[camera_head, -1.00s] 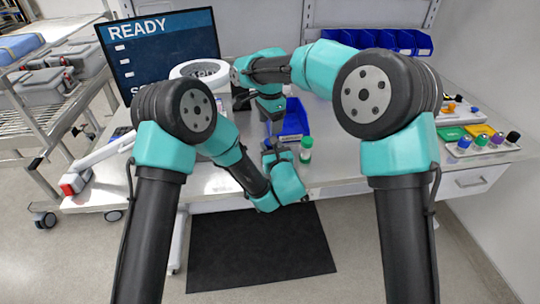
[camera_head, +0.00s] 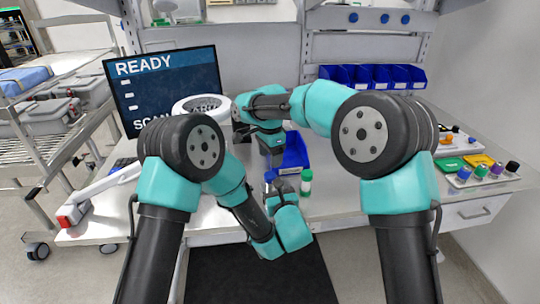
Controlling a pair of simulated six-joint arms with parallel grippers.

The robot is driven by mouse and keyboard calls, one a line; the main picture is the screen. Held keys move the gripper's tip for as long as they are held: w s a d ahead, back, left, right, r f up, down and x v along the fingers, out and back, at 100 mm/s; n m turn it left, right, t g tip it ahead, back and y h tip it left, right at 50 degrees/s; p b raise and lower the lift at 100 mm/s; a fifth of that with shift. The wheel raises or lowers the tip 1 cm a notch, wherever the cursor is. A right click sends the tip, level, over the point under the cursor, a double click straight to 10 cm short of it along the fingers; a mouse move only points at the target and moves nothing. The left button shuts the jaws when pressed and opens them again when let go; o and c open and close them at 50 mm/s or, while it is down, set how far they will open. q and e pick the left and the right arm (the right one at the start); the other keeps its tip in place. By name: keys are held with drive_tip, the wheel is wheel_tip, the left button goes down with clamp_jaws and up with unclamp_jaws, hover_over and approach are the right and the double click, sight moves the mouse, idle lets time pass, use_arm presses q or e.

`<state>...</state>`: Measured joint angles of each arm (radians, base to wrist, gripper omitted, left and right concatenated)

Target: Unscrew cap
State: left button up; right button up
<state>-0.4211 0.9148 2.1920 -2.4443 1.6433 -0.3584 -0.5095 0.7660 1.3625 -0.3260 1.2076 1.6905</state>
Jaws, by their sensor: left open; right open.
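A small vial (camera_head: 306,188) with a green cap (camera_head: 306,174) stands upright on the bench, just right of my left gripper. My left gripper (camera_head: 283,187) is low over the bench front and open; its fingers are small and dark here, and I cannot tell whether anything is between them. My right gripper (camera_head: 271,155) points down beside the blue tray (camera_head: 294,155), farther back. It is open, and its fingertips are hard to make out. A small blue item (camera_head: 270,176) shows left of my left gripper, partly hidden.
A screen reading READY (camera_head: 165,80) and a round white device (camera_head: 202,104) stand at the back left. A rack of several colored-cap vials (camera_head: 483,173) sits at the right. Blue bins (camera_head: 372,77) line the back. A white handheld scanner (camera_head: 100,187) lies at the left.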

use_arm(q)
drive_tip(key=v, duration=1.3)
drive_tip(key=shift+s, duration=0.35)
drive_tip(key=shift+d, duration=0.1)
